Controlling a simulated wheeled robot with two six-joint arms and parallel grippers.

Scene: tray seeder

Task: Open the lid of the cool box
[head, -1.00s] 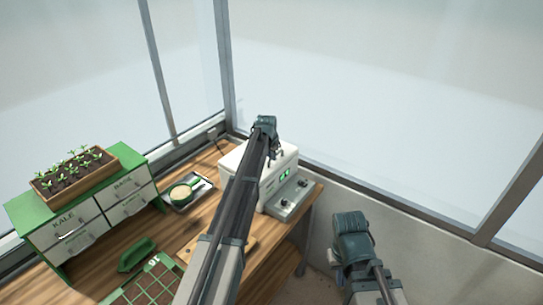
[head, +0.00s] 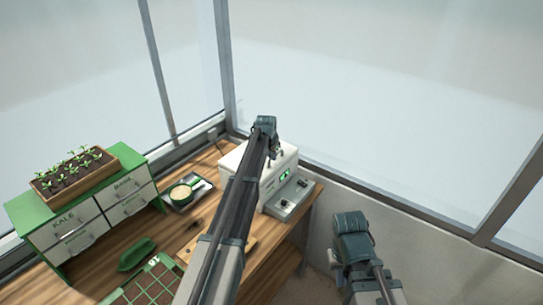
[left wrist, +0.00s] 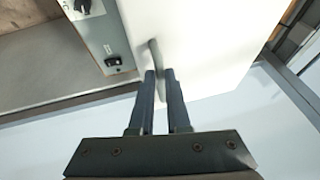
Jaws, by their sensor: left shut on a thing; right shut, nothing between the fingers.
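The white cool box (head: 234,157) stands at the far right corner of the bench, partly hidden behind my left arm. Its white surface also fills much of the left wrist view (left wrist: 205,40). My left gripper (head: 273,150) is over the box's top. In the left wrist view its two fingers (left wrist: 160,78) are closed on a thin grey handle bar (left wrist: 154,52) against the white surface. No gap under the lid is visible. My right gripper (head: 351,222) is shut and empty, off to the right of the bench, touching nothing.
A grey control box (head: 290,196) with knobs sits beside the cool box. A scale with a bowl (head: 186,190), a green drawer cabinet (head: 85,215) with a seedling tray (head: 72,175), a green scoop (head: 136,254) and a cell tray (head: 150,284) occupy the bench. Windows rise behind.

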